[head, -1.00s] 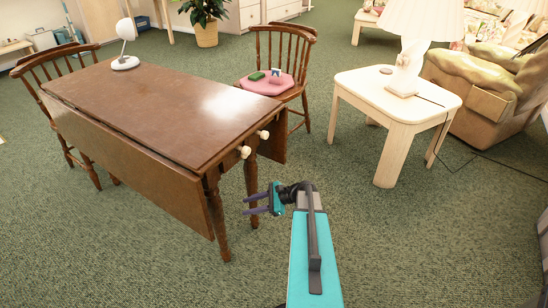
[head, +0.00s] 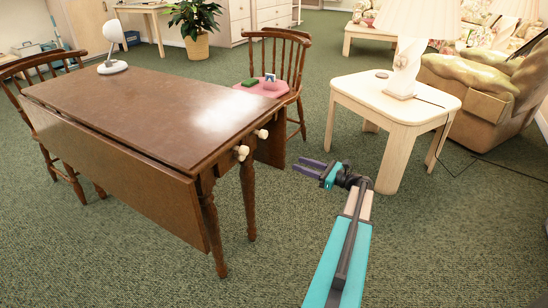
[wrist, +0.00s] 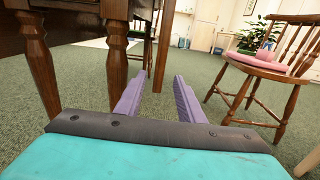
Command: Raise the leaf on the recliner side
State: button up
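A brown drop-leaf table (head: 150,100) stands at the left in the head view. Its near leaf (head: 110,175) hangs down along the near long side. The far leaf (head: 271,148) also hangs down, on the side toward the recliner (head: 470,103); only its end part shows. Two pale knobs (head: 241,153) (head: 262,134) stick out of the table's short end. My gripper (head: 298,165) is open and empty, right of the table end and apart from it, with its fingers pointing left. In the wrist view its fingers (wrist: 160,76) are spread, with table legs (wrist: 117,60) to the left.
A wooden chair (head: 297,75) with a pink cushion bearing small items stands beyond the far leaf. A pale side table (head: 395,115) with a lamp stands right. A white lamp (head: 113,45) stands on the tabletop's far end. Carpet is clear in front.

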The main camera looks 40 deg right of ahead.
aim_at(274, 155)
jog(key=shift+w, duration=0.15)
jog(key=b+x, duration=0.4)
jog(key=x, duration=0.8)
jog(key=shift+w+f, duration=0.1)
jog(key=shift+w+a+b, duration=0.2)
jog(key=shift+w+b, duration=0.1)
jog(key=shift+w, duration=0.35)
grip_shut()
